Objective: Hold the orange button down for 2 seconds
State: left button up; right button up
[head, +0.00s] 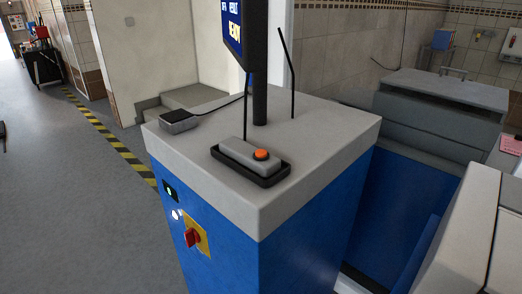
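The orange button (261,155) sits on the right end of a small grey control box (240,151). The box lies in a black tray (262,181) on the grey top of a blue cabinet (310,225). The button is uncovered and nothing touches it. Neither of my grippers can be made out in the head view.
A small grey device (179,121) sits at the top's left corner. A red rotary switch (192,237) is on the cabinet's side. Grey casings stand at right.

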jog(key=shift+c, duration=0.3)
grip_shut()
jog(key=shift+a, duration=0.1)
dwell(1.2)
